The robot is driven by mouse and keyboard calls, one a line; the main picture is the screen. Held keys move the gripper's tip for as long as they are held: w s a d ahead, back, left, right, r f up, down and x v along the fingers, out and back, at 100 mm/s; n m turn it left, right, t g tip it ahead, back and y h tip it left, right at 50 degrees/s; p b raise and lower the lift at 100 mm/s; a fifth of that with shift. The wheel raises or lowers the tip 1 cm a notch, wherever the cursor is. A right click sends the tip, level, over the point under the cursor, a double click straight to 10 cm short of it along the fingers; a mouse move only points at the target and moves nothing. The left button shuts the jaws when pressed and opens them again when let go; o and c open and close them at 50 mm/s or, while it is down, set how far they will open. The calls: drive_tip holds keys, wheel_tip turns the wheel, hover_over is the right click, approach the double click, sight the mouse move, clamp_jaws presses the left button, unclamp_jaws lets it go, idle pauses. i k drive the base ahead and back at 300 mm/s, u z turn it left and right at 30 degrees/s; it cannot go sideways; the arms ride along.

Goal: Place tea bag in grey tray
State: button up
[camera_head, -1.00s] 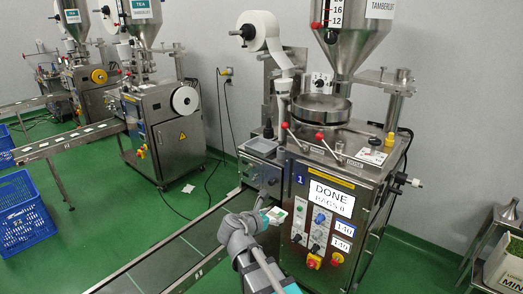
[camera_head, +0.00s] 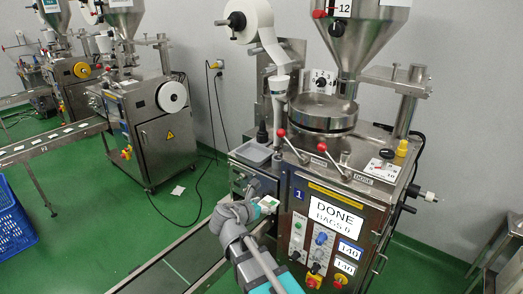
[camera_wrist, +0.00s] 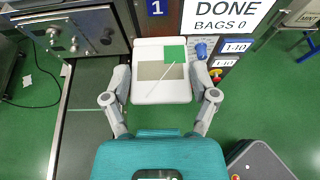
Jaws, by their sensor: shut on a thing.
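A tea bag (camera_wrist: 160,92), white with a green label and a string, is held between the two fingers of my gripper (camera_wrist: 162,84) in the wrist view. In the head view the tea bag (camera_head: 268,203) shows as a small pale square at the end of my gripper (camera_head: 259,211), in front of the machine's front panel. The grey tray (camera_head: 252,153) sits on the machine's left ledge, above and behind my gripper. The tray is not seen in the wrist view.
The tea packing machine (camera_head: 330,205) stands close by, its screen reading DONE, BAGS 0. A conveyor (camera_head: 178,262) runs below my gripper to the lower left. Red-knobbed levers (camera_head: 282,132) rise right of the tray. A blue crate (camera_head: 14,225) stands on the green floor.

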sight(254, 156)
drive_tip(key=i, duration=1)
drive_tip(key=u, duration=0.05)
